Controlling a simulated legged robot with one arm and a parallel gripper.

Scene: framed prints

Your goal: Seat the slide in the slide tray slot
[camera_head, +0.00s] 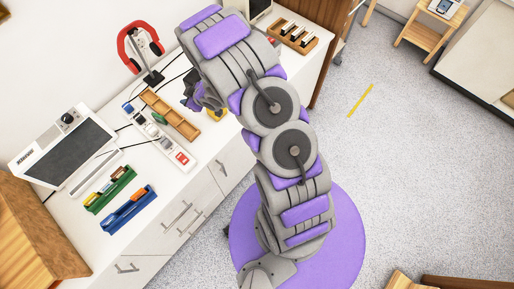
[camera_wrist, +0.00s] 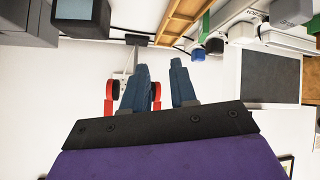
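My gripper (camera_wrist: 158,66) shows in the wrist view with its two dark blue fingers apart and nothing visible between them. In the head view it is partly hidden by my arm, above the counter near a long wooden tray with compartments (camera_head: 170,115). That tray also shows at the top of the wrist view (camera_wrist: 180,22). A second wooden rack (camera_head: 294,36) with black and white pieces stands at the counter's far end. I cannot tell which of these is the slide tray. I cannot make out the slide for certain.
Red headphones (camera_head: 140,46) hang on a stand at the counter's back; they show behind my fingers in the wrist view (camera_wrist: 108,104). A monitor-like device (camera_head: 68,150), a green holder (camera_head: 110,189), a blue holder (camera_head: 128,210) and a power strip (camera_head: 160,140) occupy the counter. The floor at right is largely clear.

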